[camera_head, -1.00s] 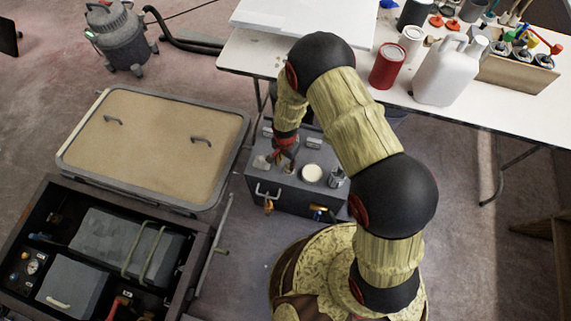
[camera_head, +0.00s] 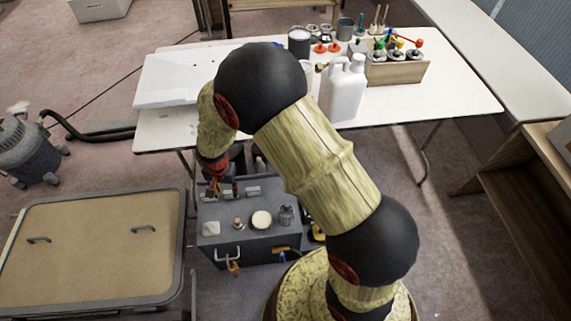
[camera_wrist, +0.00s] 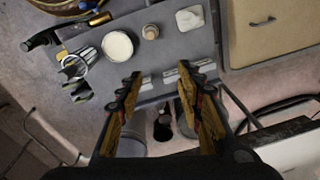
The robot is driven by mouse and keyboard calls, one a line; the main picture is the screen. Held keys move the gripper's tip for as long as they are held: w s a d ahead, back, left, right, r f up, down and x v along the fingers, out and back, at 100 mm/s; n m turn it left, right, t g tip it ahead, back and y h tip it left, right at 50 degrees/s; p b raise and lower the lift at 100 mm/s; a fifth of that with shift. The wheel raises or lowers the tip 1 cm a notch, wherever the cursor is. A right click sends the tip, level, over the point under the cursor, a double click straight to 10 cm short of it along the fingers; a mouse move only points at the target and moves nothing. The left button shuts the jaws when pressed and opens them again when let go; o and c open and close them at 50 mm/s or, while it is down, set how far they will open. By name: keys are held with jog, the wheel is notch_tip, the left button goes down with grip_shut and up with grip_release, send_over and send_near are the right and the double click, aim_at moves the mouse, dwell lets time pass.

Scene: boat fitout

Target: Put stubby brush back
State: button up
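My gripper (camera_wrist: 157,96) is open and empty in the wrist view, its two fingers apart over the box's edge. In the head view my gripper (camera_head: 220,184) is at the box's far left edge, partly hidden by my arm. A small round wood-coloured piece (camera_wrist: 150,31) stands on the grey box (camera_head: 208,246), between a white block and a round cream lid; it also shows in the head view (camera_head: 238,224). It may be the stubby brush, but I cannot tell. Tools, one yellowish (camera_head: 233,267), hang at the box's front.
The white block (camera_wrist: 190,18), cream lid (camera_wrist: 117,45) and a metal can (camera_head: 286,215) share the box top. Dark containers (camera_wrist: 163,126) stand behind the box. A white table (camera_head: 445,95) holds a jug (camera_head: 343,88) and a wooden rack (camera_head: 400,72). A tan-lidded case (camera_head: 90,245) is at left.

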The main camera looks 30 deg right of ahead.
jog(key=s+d+r+n+t, duration=0.1)
jog(key=s+d+r, duration=0.1)
jog(key=r, duration=0.6)
jog(key=s+d+r+n, duration=0.1)
jog(key=d+r, duration=0.2)
jog(key=r, duration=0.5)
jog(key=s+d+r+n+t, duration=0.1)
jog(key=s+d+r, duration=0.1)
jog(key=r, duration=0.7)
jog(key=s+d+r+n+t, duration=0.1)
jog(key=s+d+r+n, duration=0.1)
jog(key=s+r, duration=0.3)
jog(key=s+d+r+n+t, duration=0.1)
jog(key=s+d+r, duration=0.3)
jog(key=s, duration=0.8)
notch_tip(320, 180, up, 2)
jog(key=shift+r+n+t, duration=0.25)
jog(key=shift+n+t, duration=0.05)
jog(key=shift+n, duration=0.3)
jog(key=shift+w+a, duration=0.1)
jog(key=shift+c, duration=0.9)
